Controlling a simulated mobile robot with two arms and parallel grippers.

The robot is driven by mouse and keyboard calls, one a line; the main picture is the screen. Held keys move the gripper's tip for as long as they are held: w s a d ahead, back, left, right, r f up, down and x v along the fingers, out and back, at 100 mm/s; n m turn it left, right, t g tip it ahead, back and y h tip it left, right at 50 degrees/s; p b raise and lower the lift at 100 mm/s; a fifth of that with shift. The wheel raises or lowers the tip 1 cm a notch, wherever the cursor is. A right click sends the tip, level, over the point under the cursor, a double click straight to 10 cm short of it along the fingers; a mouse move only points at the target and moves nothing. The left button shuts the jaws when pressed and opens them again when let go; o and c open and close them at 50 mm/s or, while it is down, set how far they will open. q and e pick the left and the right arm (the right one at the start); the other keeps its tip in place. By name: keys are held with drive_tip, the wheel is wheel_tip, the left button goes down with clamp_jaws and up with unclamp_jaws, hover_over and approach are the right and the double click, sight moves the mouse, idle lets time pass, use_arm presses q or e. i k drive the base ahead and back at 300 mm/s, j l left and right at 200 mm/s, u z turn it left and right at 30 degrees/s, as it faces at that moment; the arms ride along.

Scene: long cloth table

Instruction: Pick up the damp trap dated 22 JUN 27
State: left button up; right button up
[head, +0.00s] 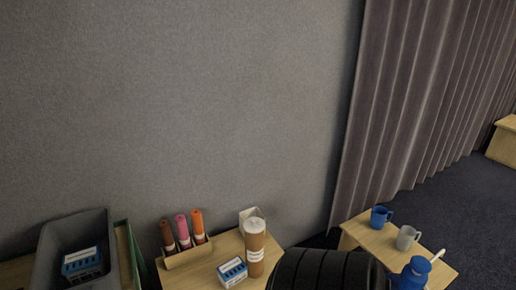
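Two small blue-and-white boxes with labels look like damp traps. One box (232,272) lies on the wooden table at the bottom centre, in front of a tan cylinder. The other box (82,262) sits inside a grey bin (45,262) at the lower left. The print on both is too small to read, so I cannot tell which is dated 22 JUN 27. Neither of my grippers shows in the head view.
A wooden holder (186,256) carries brown, pink and orange rolls. The tan cylinder (254,252) with a pale lid stands beside a white carton (247,214). A blue mug (380,217), a grey mug (405,238) and a blue bottle (413,275) stand at right.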

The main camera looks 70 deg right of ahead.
sight(231, 273)
drive_tip(key=i+z, duration=0.1)
drive_tip(key=z, duration=0.35)
drive_tip(key=i+l+z, duration=0.1)
drive_tip(key=z, duration=0.3)
drive_tip(key=i+z, duration=0.1)
drive_tip(key=z, duration=0.35)
drive_tip(key=i+j+z, duration=0.1)
drive_tip(key=z, duration=0.3)
drive_tip(key=i+z, duration=0.1)
drive_tip(key=z, duration=0.35)
